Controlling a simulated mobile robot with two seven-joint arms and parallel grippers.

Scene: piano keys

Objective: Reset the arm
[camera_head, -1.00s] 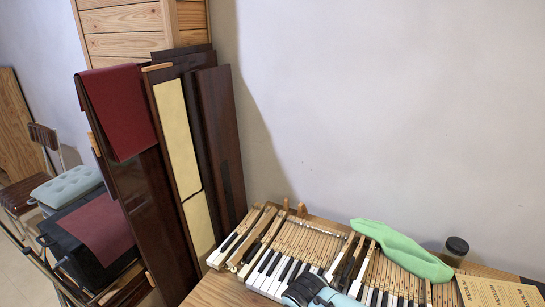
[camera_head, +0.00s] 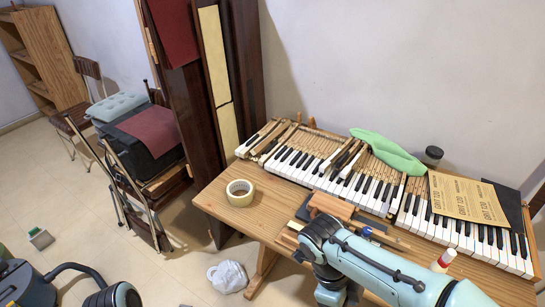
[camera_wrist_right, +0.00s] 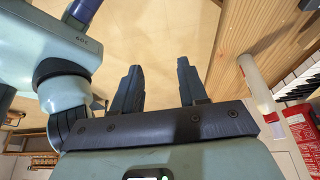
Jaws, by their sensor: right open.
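My right arm (camera_head: 375,262) comes in from the lower right in the head view. It bends over the front of the wooden table, and its gripper is hidden there. In the right wrist view my right gripper (camera_wrist_right: 158,68) has its two dark fingers apart with nothing between them. My left gripper is not seen in the head view.
The piano keyboard (camera_head: 385,190) lies on the table (camera_head: 222,207), with a green cloth (camera_head: 387,152) and sandpaper sheets (camera_head: 467,200) on it. A tape roll (camera_head: 240,193), wood blocks (camera_head: 331,206) and a glue bottle (camera_head: 444,260) stand in front. Floor at left holds chairs.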

